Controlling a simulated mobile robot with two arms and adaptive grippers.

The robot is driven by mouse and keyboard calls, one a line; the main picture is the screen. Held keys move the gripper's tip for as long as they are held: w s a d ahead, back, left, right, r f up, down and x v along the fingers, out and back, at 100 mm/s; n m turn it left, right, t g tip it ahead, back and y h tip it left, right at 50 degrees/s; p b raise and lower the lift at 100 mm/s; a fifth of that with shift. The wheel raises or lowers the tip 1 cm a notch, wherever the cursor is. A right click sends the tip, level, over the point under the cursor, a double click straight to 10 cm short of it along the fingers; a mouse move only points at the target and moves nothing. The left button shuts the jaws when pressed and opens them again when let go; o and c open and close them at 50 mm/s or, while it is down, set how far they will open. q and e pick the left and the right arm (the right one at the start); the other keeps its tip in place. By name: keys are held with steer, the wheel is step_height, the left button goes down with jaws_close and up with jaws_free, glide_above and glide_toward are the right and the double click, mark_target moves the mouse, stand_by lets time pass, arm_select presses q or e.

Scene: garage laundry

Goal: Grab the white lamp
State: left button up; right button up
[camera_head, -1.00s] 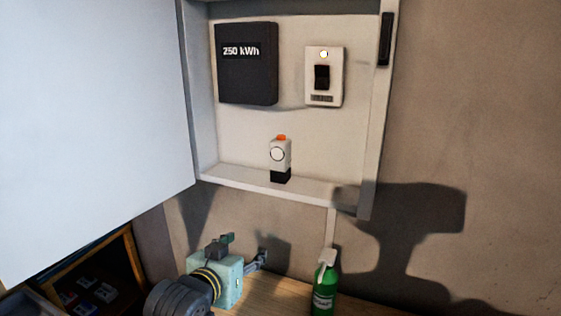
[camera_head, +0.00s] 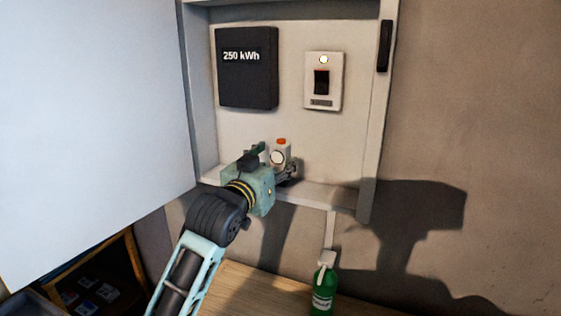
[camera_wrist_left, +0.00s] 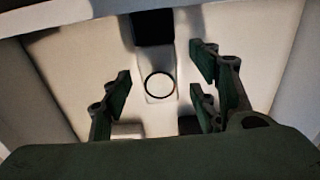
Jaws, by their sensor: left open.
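The white lamp (camera_head: 281,148) stands upright on the bottom ledge of the open wall cabinet. It has an orange top and a round face on its front. My left gripper (camera_head: 276,163) is open in front of it and hides its lower part in the head view. In the left wrist view the lamp (camera_wrist_left: 160,104) shows between the open fingers of the left gripper (camera_wrist_left: 160,87), with visible gaps at both sides. My right gripper is not in view.
A black meter box (camera_head: 247,85) marked "250 kWh" and a white switch plate (camera_head: 323,98) are mounted above the lamp. The cabinet door (camera_head: 90,120) stands open at left. A green spray bottle (camera_head: 323,288) is on the wooden counter (camera_head: 250,285) below.

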mark_target(277, 161)
arm_select(q)
steer(key=shift+p+x, duration=0.4)
steer(key=shift+x, duration=1.35)
steer(key=shift+f, duration=0.1)
steer(key=c, duration=1.3)
